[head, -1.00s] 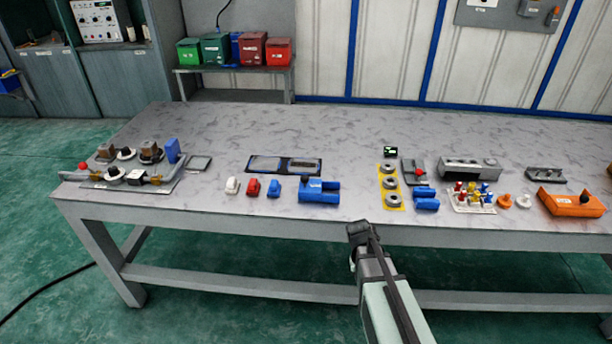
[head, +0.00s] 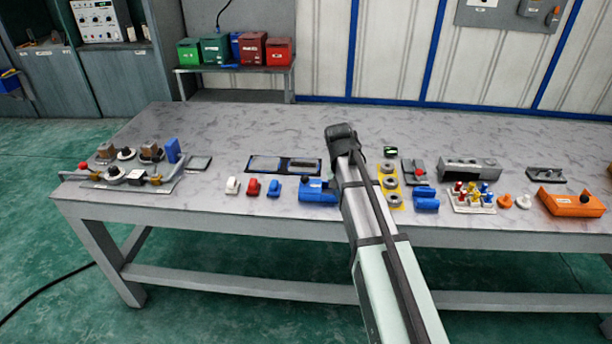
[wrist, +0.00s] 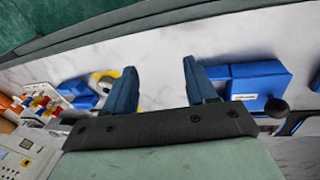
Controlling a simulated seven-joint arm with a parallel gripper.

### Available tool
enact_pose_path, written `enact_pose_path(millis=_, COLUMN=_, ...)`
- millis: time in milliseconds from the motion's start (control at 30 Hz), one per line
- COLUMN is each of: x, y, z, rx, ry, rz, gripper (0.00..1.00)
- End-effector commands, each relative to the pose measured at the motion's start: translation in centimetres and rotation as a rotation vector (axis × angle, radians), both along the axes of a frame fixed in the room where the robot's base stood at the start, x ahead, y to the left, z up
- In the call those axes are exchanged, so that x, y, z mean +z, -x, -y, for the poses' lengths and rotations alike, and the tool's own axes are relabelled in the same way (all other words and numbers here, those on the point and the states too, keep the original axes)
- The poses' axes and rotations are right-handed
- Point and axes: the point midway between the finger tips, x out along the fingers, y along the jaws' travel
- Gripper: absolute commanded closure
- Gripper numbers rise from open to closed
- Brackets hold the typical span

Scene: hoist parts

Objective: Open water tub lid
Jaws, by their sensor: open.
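A blue box (head: 318,191) with a pale label and a black knob stands near the table's front edge, partly behind my arm. It looks like the water tub, but its label is too small to read. In the wrist view the blue box (wrist: 250,82) and its black knob (wrist: 275,106) lie right of my fingers. My gripper (wrist: 158,82) is open and empty, its two blue fingers apart over bare table. I cannot make out the lid's edge.
Small white, red and blue parts (head: 253,187) stand left of the blue box. Yellow-backed rings (head: 390,182), blue blocks (head: 426,198) and a tray of coloured pegs (head: 474,200) lie right of my arm. An orange box (head: 570,203) is far right. The table's back is clear.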

Motion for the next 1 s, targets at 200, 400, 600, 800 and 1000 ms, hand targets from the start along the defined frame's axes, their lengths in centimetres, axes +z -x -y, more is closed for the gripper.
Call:
enact_pose_path(millis=200, x=6.1, y=-5.9, z=-6.1, rx=-0.065, ry=-0.215, rz=0.006, gripper=0.44)
enact_pose_path(millis=400, x=10.9, y=-8.5, z=-10.0, rx=-0.099, ry=-0.363, rz=-0.007, gripper=0.44)
enact_pose_path(millis=600, x=11.7, y=-8.8, z=-11.1, rx=-0.109, ry=-0.403, rz=-0.016, gripper=0.44)
enact_pose_path(millis=800, x=9.3, y=-8.7, z=-11.5, rx=-0.109, ry=-0.402, rz=-0.017, gripper=0.44)
enact_pose_path(millis=1000, x=5.8, y=-8.9, z=-12.1, rx=-0.109, ry=-0.401, rz=-0.017, gripper=0.44)
